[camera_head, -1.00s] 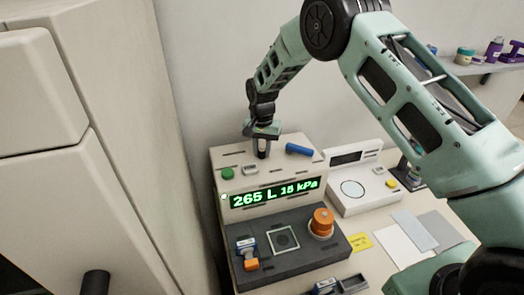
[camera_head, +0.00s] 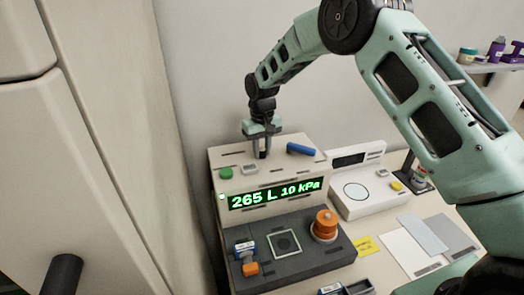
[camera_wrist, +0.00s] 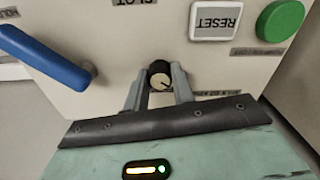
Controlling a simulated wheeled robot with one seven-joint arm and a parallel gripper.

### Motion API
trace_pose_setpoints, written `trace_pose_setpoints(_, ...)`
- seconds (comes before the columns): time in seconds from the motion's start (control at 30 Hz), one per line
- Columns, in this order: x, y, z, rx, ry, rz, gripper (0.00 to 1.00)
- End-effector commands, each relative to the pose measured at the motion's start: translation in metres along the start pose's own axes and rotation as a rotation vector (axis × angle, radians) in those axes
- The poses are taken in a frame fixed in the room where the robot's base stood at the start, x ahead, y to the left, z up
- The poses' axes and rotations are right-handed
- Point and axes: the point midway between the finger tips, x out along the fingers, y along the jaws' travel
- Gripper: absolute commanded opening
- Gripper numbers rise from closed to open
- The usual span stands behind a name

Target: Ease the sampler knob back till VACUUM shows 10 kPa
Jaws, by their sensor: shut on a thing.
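The classifier (camera_head: 238,178) stands on the bench, with a green display (camera_head: 275,194) reading 265 L and 10 kPa. My gripper (camera_head: 262,150) reaches down to the top of its upper housing. In the wrist view my gripper (camera_wrist: 159,88) is shut on the sampler knob (camera_wrist: 160,74), a small dark knob with a pale face and a pointer line. The fingers sit on both sides of it. The label beside the knob is partly covered by a finger.
Beside the knob are a white RESET button (camera_wrist: 215,20), a green button (camera_wrist: 280,20) and a blue lever (camera_wrist: 45,58). An orange knob (camera_head: 325,224) stands on the lower deck. A white balance (camera_head: 356,190) is at right. A tall cabinet (camera_head: 100,150) stands close on the left.

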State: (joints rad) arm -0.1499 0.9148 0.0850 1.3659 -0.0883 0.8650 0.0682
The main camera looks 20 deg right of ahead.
Motion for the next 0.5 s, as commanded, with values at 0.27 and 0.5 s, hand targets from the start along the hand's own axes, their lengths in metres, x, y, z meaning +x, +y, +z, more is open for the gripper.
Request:
trace_pose_setpoints(0.27,-0.0006,0.0001,-0.0005,-0.054,0.002,0.000,0.02)
trace_pose_setpoints(0.5,-0.0009,0.0001,-0.0005,-0.058,0.002,0.000,0.02)
